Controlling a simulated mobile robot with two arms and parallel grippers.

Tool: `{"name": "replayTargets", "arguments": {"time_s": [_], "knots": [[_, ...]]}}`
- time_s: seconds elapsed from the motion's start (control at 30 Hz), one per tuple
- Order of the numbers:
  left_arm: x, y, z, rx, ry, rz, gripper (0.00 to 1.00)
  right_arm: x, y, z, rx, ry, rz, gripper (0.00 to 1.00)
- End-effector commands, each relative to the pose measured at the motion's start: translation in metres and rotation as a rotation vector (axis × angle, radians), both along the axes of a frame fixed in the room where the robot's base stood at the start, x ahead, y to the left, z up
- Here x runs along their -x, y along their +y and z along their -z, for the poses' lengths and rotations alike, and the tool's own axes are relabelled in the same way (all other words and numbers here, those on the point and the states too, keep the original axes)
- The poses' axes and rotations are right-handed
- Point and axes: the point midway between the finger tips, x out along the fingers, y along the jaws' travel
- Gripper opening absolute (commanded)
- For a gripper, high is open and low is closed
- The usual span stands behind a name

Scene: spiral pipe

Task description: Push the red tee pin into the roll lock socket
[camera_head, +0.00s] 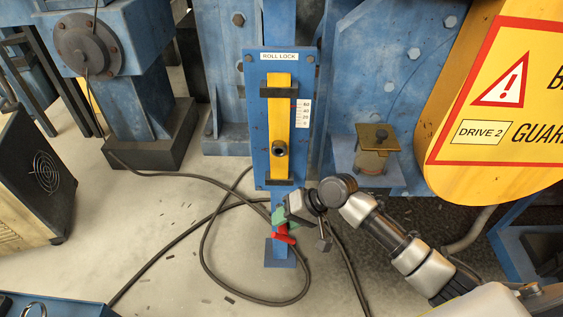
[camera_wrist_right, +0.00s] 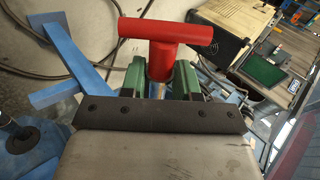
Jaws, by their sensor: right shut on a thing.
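The roll lock socket (camera_head: 280,149) is a dark round hole low on the yellow bar of the blue panel labelled ROLL LOCK. My right gripper (camera_head: 280,222) is below the panel, apart from the socket, in front of the blue post. It is shut on the red tee pin (camera_head: 284,235). In the right wrist view the red tee pin (camera_wrist_right: 165,42) has its crossbar beyond the green fingers (camera_wrist_right: 160,80), and its grey shaft shows between them. The far end of the shaft is hidden. My left gripper is not in view.
A scale plate (camera_head: 302,114) is beside the yellow bar (camera_head: 279,100). A small bracket with a brass-coloured plate (camera_head: 376,136) stands right of the panel. A yellow guard (camera_head: 500,110) fills the upper right. Black cables (camera_head: 205,235) loop over the floor.

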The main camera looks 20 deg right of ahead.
Motion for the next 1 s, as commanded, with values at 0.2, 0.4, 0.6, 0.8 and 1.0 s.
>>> {"name": "replayTargets", "arguments": {"time_s": [0.2,0.4,0.6,0.8,1.0], "knots": [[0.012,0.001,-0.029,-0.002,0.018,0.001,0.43,-0.047,-0.004,-0.061,-0.226,-0.034,0.112,0.0],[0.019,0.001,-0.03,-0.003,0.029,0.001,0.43,-0.057,-0.007,-0.07,-0.278,-0.043,0.139,0.0],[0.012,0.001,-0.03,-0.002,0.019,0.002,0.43,-0.056,-0.006,-0.07,-0.277,-0.043,0.137,0.0],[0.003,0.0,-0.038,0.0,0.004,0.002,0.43,-0.055,-0.007,-0.073,-0.277,-0.041,0.142,0.0],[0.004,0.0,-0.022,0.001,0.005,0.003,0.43,-0.072,-0.013,-0.067,-0.276,-0.043,0.142,0.0]]}}
